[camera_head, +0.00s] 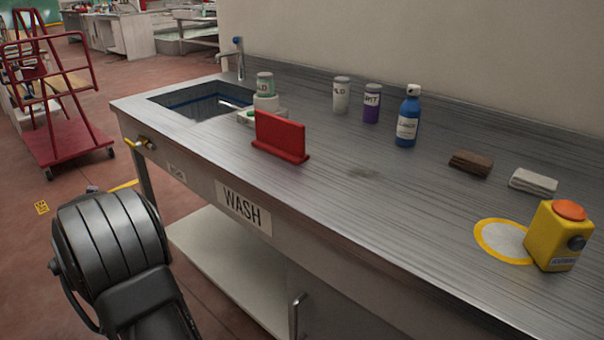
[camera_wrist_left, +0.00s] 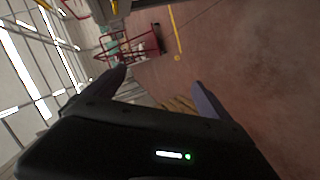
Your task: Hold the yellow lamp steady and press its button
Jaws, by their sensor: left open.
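The yellow lamp (camera_head: 556,237) stands upright at the right end of the metal bench in the head view. It has an orange top (camera_head: 570,209) and a dark round knob or button (camera_head: 577,243) on its side. It stands at the right edge of a yellow-ringed pale disc (camera_head: 503,241). My left gripper (camera_wrist_left: 160,82) shows in the left wrist view with its two fingers apart and nothing between them. It is away from the lamp, facing the floor and the room. The lamp does not show in that view. My right gripper is not in view.
The bench (camera_head: 350,200) holds a red stand (camera_head: 281,137), a blue bottle (camera_head: 408,117), several labelled jars, a brown block (camera_head: 471,163) and a folded grey cloth (camera_head: 533,181). A sink (camera_head: 205,103) is at the left end. A red cart (camera_head: 65,140) stands on the floor.

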